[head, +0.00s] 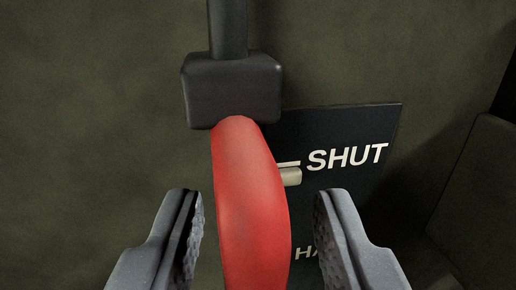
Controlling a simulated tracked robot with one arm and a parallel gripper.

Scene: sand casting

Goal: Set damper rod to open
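The damper rod is a dark vertical bar (228,30) with a dark block (232,90) at its lower end and a red handle (250,205) hanging below it. A dark label plate (340,195) behind it reads SHUT, with the start of a lower word, "HA", partly hidden. A pale pointer (289,174) sticks out beside the handle, level with or just below SHUT. My gripper (260,225) is open, with one finger on each side of the red handle. Gaps show between both fingers and the handle. The handle's lower end is out of frame.
A dull olive wall (90,90) fills the background. A dark olive panel (482,200) with a rounded edge stands at the right. The space left of the handle looks clear.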

